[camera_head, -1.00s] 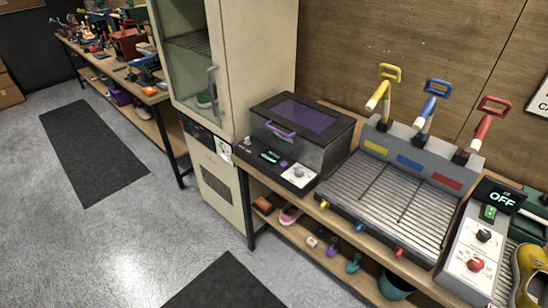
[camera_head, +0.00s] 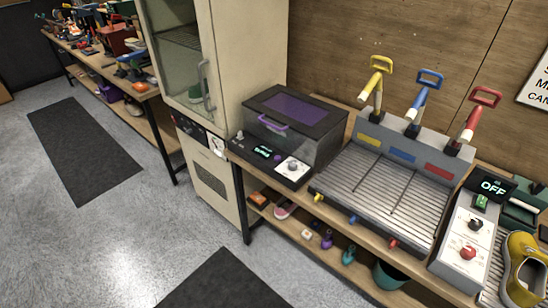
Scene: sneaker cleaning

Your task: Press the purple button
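The small purple button (camera_head: 278,157) is on the front control panel of a black box (camera_head: 318,140) with a purple window in its lid. It sits between a lit display (camera_head: 263,152) and a white plate with a round knob (camera_head: 292,168). A purple handle (camera_head: 272,125) is on the box's front, above the panel, and the lid looks shut. Whether the button is pressed in cannot be told at this size. My gripper is not in view.
A tall cream cabinet (camera_head: 240,60) stands left of the box. To the right is a grey station (camera_head: 385,190) with yellow, blue and red levers, then a control panel (camera_head: 468,235) reading OFF and a yellow shoe (camera_head: 522,270). The floor in front is open, with dark mats (camera_head: 85,150).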

